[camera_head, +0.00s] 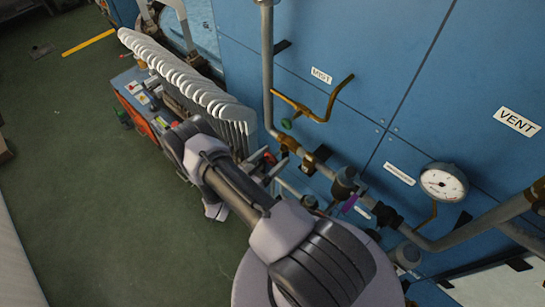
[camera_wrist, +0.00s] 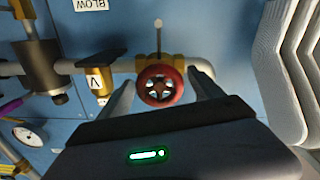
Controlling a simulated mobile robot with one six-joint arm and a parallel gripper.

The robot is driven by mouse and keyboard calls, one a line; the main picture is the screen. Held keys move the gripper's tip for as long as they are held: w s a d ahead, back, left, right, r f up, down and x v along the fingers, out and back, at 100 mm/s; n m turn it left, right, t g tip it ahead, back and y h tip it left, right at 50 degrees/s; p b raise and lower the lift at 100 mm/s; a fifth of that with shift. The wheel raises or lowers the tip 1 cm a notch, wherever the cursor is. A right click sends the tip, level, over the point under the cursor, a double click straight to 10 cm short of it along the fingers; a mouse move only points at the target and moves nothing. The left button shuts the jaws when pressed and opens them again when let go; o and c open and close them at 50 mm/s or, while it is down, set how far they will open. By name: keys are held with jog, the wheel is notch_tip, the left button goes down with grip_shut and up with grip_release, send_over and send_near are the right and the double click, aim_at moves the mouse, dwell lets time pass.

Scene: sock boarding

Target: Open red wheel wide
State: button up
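The red wheel (camera_wrist: 160,86) is a small spoked handwheel on a brass valve body, in the middle of the wrist view. My gripper (camera_wrist: 161,78) is open, with one finger to the left of the wheel and one to the right. Gaps show between the fingers and the rim, and nothing is held. Whether the fingertips reach the wheel's depth is hard to tell. In the head view my arm covers much of this area, and only a small red patch (camera_head: 269,158) shows beside the wrist.
A grey pipe (camera_wrist: 120,66) runs behind the wheel along the blue panel (camera_wrist: 225,22). A brass fitting (camera_wrist: 96,80) marked V is left of it. White sock boards (camera_wrist: 280,75) stand close at right. A gauge (camera_head: 443,183) and a brass lever (camera_head: 315,112) are on the panel.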

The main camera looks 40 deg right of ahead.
jog(key=c, duration=1.3)
jog(key=shift+o, duration=0.2)
jog(key=shift+n, duration=0.3)
